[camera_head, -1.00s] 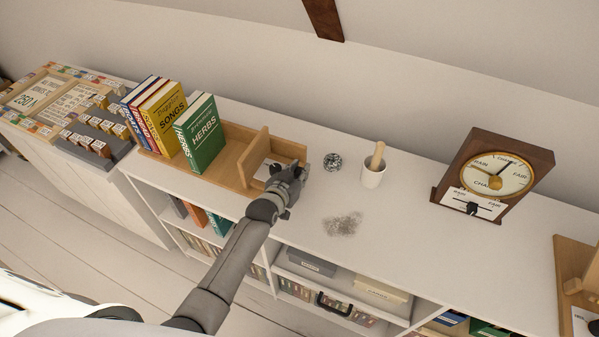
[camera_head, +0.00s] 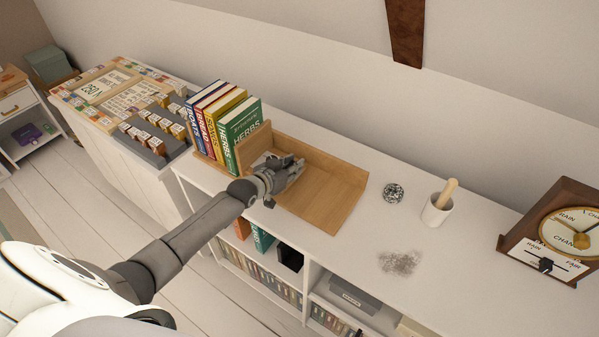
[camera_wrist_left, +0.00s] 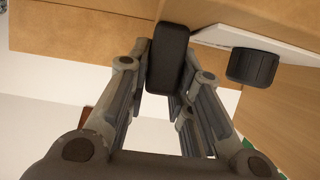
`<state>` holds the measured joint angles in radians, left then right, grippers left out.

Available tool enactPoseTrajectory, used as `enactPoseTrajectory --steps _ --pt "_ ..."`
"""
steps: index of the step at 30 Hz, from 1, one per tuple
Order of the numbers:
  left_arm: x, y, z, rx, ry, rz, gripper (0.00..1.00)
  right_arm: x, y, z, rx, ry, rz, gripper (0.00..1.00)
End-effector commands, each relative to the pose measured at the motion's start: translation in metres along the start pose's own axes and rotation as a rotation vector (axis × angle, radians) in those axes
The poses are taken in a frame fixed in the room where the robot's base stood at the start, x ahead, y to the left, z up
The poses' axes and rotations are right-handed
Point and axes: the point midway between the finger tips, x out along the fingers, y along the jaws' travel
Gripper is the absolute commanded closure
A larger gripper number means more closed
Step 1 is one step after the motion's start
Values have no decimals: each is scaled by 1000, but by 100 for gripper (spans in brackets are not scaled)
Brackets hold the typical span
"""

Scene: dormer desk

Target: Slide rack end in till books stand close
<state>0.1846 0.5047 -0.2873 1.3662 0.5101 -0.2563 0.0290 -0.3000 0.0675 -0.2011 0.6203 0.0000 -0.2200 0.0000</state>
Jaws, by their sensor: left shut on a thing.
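The wooden rack (camera_head: 335,185) lies on the white shelf top. Its upright rack end (camera_head: 256,142) stands right beside the books, with a white card at its foot. The books, blue, red, yellow and the green herbs book (camera_head: 243,125), stand upright in a tight row; any small gap is too small to tell. My left gripper (camera_head: 288,169) is at the rack end's right side. In the left wrist view, its fingers close around a dark rounded grip (camera_wrist_left: 168,55) in front of the wooden panel. A black knob (camera_wrist_left: 252,66) shows beside it. My right gripper is not in view.
The rack floor right of my gripper is empty. A letter-tile board (camera_head: 110,93) lies left.

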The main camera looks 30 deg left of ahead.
Motion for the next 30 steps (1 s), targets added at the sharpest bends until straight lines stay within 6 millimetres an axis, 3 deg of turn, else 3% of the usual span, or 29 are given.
enactPoseTrajectory --steps 14,15,20,30 --pt "0 -5 0 -2 -3 -1 100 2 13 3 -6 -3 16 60" --pt "0 -5 0 -2 -3 -1 78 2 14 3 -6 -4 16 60" --pt "0 -5 0 -1 -2 0 57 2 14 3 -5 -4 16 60" --pt "-1 -4 1 -1 -2 0 57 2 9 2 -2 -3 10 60"
